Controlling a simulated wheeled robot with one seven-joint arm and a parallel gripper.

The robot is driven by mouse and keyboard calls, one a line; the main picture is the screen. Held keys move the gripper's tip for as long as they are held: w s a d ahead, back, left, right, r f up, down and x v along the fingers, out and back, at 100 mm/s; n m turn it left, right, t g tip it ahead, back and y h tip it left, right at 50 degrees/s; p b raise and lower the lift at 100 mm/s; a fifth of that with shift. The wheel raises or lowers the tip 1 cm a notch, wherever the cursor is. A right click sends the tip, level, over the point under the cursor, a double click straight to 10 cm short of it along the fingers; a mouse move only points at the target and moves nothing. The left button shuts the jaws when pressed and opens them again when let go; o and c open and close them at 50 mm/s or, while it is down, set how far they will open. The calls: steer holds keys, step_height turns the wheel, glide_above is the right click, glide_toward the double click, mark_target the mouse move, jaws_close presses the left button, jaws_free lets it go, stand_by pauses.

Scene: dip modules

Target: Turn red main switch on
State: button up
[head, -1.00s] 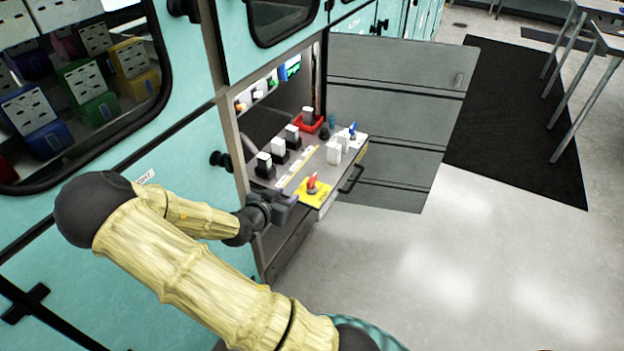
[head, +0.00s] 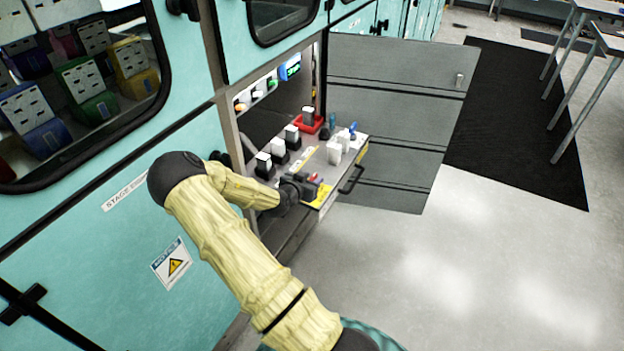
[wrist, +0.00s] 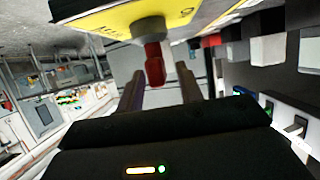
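The red main switch (wrist: 154,62) is a red handle on a grey round base, mounted on a yellow plate (wrist: 105,20). In the head view the yellow plate (head: 322,195) sits at the near front corner of the pulled-out panel, and my gripper covers most of the switch. My gripper (wrist: 158,72) is open, with one finger on each side of the red handle. Gaps show between the handle and both fingers in the wrist view. In the head view my gripper (head: 308,181) is low over the panel's front corner.
The panel (head: 318,160) carries black and white blocks (head: 334,153) and a red tray (head: 311,124) behind the switch. A black drawer handle (head: 352,180) sticks out at its front. An open grey door (head: 395,110) stands beyond.

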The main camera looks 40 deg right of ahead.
steer(key=shift+w+d+f, duration=0.15)
steer(key=shift+d+f, duration=0.05)
steer(key=shift+d, duration=0.2)
jaws_close()
steer(key=shift+n+t+y, duration=0.3)
steer(key=shift+n, duration=0.1)
steer(key=n+t+y+b, duration=0.1)
steer(key=n+t+y, duration=0.1)
steer(key=n+t, duration=0.1)
steer(key=shift+n+y+b, duration=0.3)
steer(key=shift+b, duration=0.05)
steer(key=n+t+y, duration=0.3)
steer(key=n, duration=0.1)
steer(key=shift+d+y, duration=0.1)
steer(key=shift+y, duration=0.3)
steer(key=n+y, duration=0.2)
steer(key=n+t+y, duration=0.1)
steer(key=n+y, duration=0.1)
steer(key=y, duration=0.1)
steer(key=shift+r+n+t+p, duration=0.15)
steer(key=shift+n+t+p, duration=0.15)
steer(key=shift+p, duration=0.05)
steer(key=n+g+y+p, duration=0.1)
steer(key=n+y+p, duration=0.1)
steer(key=n+y, duration=0.2)
steer(key=shift+n+y, duration=0.4)
steer(key=shift+y, duration=0.4)
